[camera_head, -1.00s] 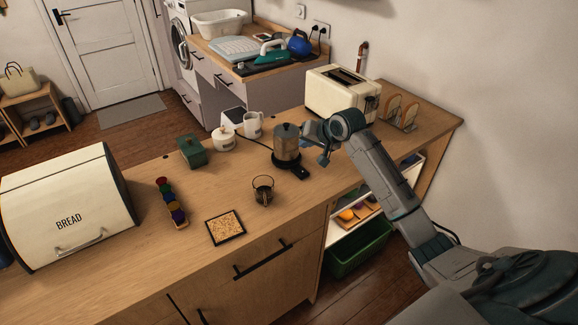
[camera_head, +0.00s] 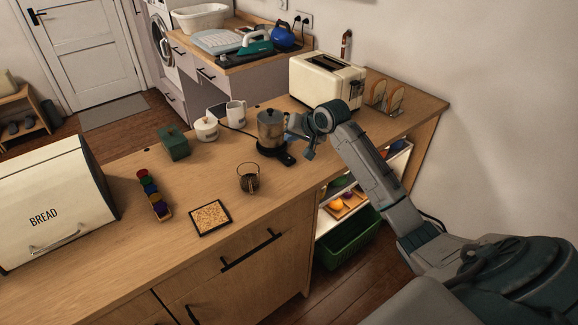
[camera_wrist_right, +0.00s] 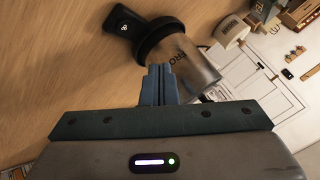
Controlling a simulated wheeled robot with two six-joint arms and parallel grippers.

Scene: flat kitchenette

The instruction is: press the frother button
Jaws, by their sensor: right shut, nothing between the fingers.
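The frother (camera_head: 271,128) is a metal jug standing upright on a black round base. The base has a short black arm (camera_head: 287,159) pointing toward the counter's front edge. In the right wrist view the frother (camera_wrist_right: 190,62) lies across the top middle, and the black arm carries a small pale mark, the button (camera_wrist_right: 129,28). My right gripper (camera_head: 294,130) is beside the jug on its right, above the black arm. In the wrist view its blue fingers (camera_wrist_right: 158,72) are together and empty, overlapping the jug's lower side; contact cannot be told. My left gripper is not in view.
A toaster (camera_head: 325,82) and a toast rack (camera_head: 385,97) stand behind my right arm. The front counter is partly clear.

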